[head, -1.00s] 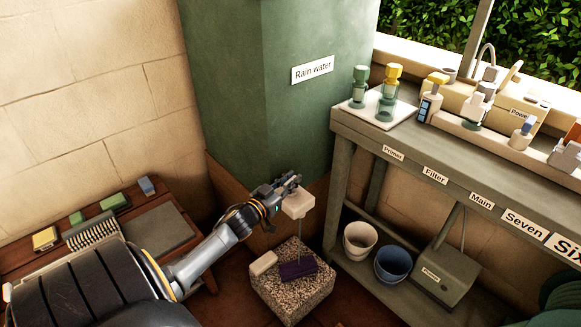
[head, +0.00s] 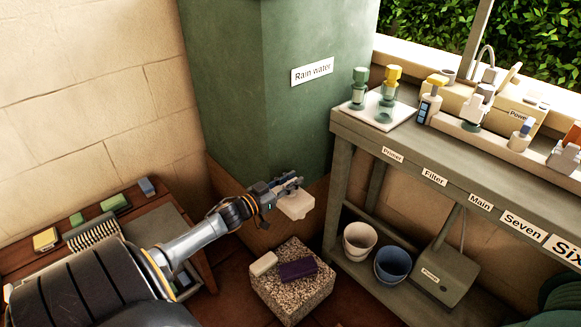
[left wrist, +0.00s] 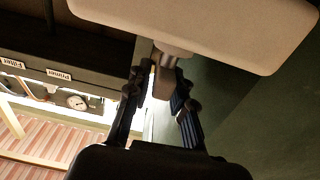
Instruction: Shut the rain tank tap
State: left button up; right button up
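The green rain tank (head: 300,120) stands in the corner with a "Rain water" label (head: 312,72). A pale cream tap block (head: 296,208) juts out low at its front; it fills the top of the left wrist view (left wrist: 200,28). A short brownish tap handle (left wrist: 164,80) hangs from the block there. My left gripper (head: 290,184) is at the block in the head view; in the left wrist view its two fingertips (left wrist: 160,82) lie close on either side of the handle and look shut on it. No water stream shows below the block. My right gripper is not in view.
A speckled stone block (head: 292,292) with a white bar and a purple item stands below the tap. A white bucket (head: 360,240) and a blue bucket (head: 393,265) sit under the grey bench (head: 360,130). A low wooden table (head: 195,245) is at the left.

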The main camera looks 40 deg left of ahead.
pick_arm(q)
jog(key=shift+o, duration=0.7)
jog(key=shift+f, duration=0.1)
jog(key=shift+s, duration=0.2)
jog(key=s+a, duration=0.1)
jog(key=s, duration=1)
jog(key=shift+s, duration=0.3)
jog(key=shift+a, duration=0.1)
